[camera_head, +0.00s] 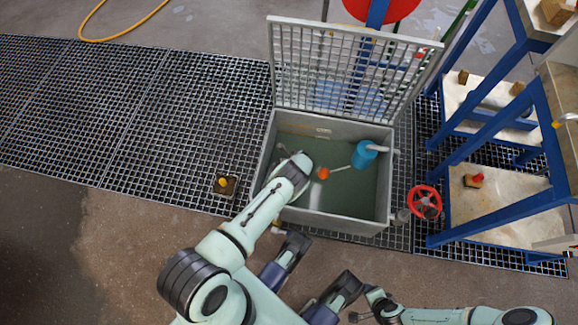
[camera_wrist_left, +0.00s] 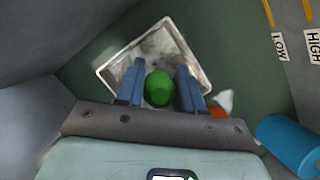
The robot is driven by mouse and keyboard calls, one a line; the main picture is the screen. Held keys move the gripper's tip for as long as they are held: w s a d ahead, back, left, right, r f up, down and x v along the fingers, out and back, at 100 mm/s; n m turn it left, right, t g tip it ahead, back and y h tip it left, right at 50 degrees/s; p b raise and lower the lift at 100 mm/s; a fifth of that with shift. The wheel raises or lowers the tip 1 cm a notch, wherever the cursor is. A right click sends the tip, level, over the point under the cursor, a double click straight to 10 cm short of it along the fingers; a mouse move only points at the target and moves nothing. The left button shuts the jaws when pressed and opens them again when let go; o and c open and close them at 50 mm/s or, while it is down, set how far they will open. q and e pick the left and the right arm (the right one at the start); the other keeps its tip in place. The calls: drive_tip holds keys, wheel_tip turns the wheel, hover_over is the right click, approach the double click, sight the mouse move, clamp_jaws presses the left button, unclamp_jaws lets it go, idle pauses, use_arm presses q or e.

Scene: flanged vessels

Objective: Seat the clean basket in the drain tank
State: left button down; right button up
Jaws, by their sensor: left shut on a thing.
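The drain tank (camera_head: 335,226) is an open grey box with greenish water or floor inside. My left arm reaches down into its left part, and the wrist hides most of the gripper in the head view. In the left wrist view my left gripper (camera_wrist_left: 160,70) is shut on a green knob (camera_wrist_left: 159,91). Beyond the knob lies a pale-rimmed square basket (camera_wrist_left: 112,70) with a grey inside, turned at an angle to the tank walls. I cannot tell whether it touches the tank floor. My right gripper (camera_head: 362,315) is outside the tank at the bottom; its jaws are unclear.
The grated lid (camera_head: 340,72) stands open at the back. A blue cylinder (camera_head: 363,154) with a rod and orange float (camera_head: 323,173) sits inside at the right. LOW and HIGH labels (camera_wrist_left: 280,45) mark a wall. A red valve wheel (camera_head: 425,202) and blue stand are right.

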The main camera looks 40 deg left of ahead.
idle(1.1)
use_arm(q)
drive_tip(key=shift+f+b, duration=1.2)
drive_tip(key=shift+b, duration=0.3)
drive_tip(key=shift+f+b, duration=0.65)
drive_tip(key=shift+f, duration=0.55)
drive_tip(key=c, duration=0.6)
unclamp_jaws()
